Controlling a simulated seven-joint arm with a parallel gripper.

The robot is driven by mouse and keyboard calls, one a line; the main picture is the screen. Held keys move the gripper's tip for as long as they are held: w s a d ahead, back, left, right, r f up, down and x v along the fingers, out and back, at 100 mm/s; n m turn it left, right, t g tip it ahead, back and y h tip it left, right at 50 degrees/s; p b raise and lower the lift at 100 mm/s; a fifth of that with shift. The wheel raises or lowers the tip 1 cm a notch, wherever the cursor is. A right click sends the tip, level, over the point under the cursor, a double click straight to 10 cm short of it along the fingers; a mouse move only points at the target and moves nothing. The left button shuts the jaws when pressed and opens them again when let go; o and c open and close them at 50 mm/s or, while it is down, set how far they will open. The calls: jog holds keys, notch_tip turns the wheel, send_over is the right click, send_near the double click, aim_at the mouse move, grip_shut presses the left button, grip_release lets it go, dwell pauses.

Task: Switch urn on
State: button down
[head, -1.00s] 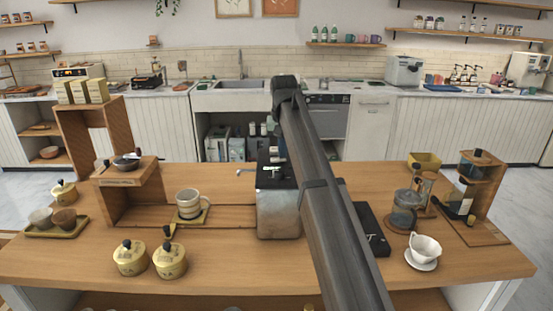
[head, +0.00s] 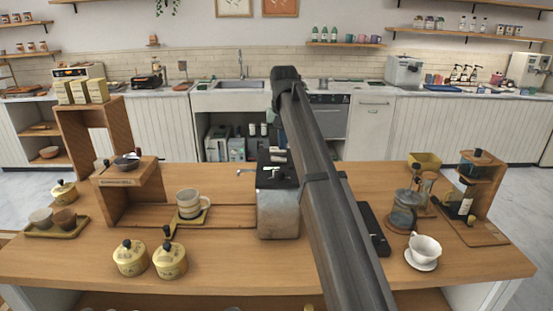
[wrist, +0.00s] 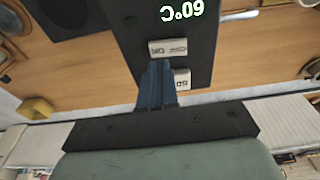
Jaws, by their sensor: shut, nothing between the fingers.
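The urn (head: 278,212) is a silver box with a black top, standing upright in the middle of the wooden counter. In the wrist view its black panel (wrist: 190,28) shows an upside-down lit display reading 60°C. Below the display are two pale marked keys: one key (wrist: 168,48) near the panel's middle, another key (wrist: 182,79) closer to its lower edge. My gripper (wrist: 157,66) is shut and empty, over the panel beside these keys. Whether its tips touch a key I cannot tell. In the head view my arm hides most of the gripper.
A mug (head: 189,203) stands on a small tray left of the urn. A flat black scale (head: 374,232), a glass press (head: 405,212) and a white cup (head: 425,248) on a saucer are to the right. Two yellow canisters (head: 130,257) (head: 170,260) stand front left.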

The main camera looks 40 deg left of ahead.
aim_at(283, 159)
jog(key=shift+r, duration=2.05)
